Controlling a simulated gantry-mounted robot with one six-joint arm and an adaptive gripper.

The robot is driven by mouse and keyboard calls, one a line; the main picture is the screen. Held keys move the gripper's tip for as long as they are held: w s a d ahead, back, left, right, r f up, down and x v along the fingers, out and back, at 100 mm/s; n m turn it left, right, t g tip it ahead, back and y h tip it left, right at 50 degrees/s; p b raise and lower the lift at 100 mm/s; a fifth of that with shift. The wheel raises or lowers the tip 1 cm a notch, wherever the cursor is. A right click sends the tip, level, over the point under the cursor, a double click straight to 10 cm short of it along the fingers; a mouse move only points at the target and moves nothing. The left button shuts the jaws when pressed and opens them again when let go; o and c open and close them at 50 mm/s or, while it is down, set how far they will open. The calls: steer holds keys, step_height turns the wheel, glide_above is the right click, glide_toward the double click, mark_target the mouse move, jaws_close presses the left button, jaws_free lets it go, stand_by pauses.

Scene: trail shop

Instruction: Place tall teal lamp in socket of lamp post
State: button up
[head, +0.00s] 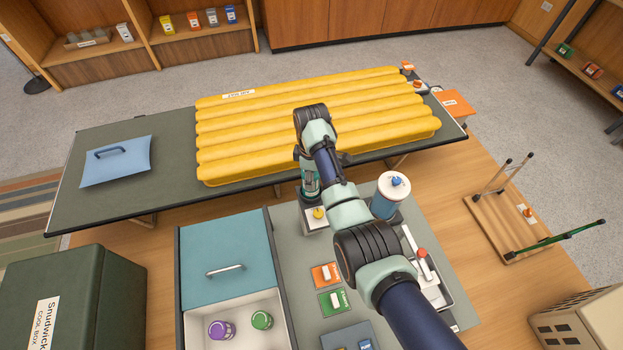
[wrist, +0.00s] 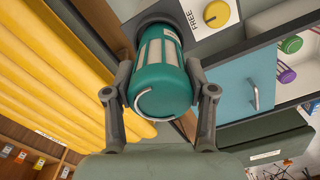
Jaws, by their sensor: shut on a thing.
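The tall teal lamp (wrist: 160,78), with pale window panels and a wire loop on its near end, is between the two fingers of my gripper (wrist: 160,92) in the wrist view. My gripper is shut on it. In the head view the lamp (head: 311,183) stands about upright below my wrist, partly hidden by my arm. Its far end meets a dark round collar (wrist: 150,22), beside a pale box with a yellow knob (wrist: 216,13) and a "FREE" label. I cannot tell whether this collar is the lamp post's socket or whether the lamp is seated in it.
A yellow air mattress (head: 300,130) lies on the long dark table behind my gripper. A blue canister with a white lid (head: 394,185) stands right of my arm. A blue-lidded drawer box (head: 225,255) holds a purple and a green jar. A blue lid (head: 117,163) lies far left.

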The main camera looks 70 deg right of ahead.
steer(key=shift+f, duration=0.2)
steer(key=shift+f, duration=0.1)
steer(key=o, duration=1.3)
step_height(320, 180, up, 12)
steer(key=p, duration=0.5)
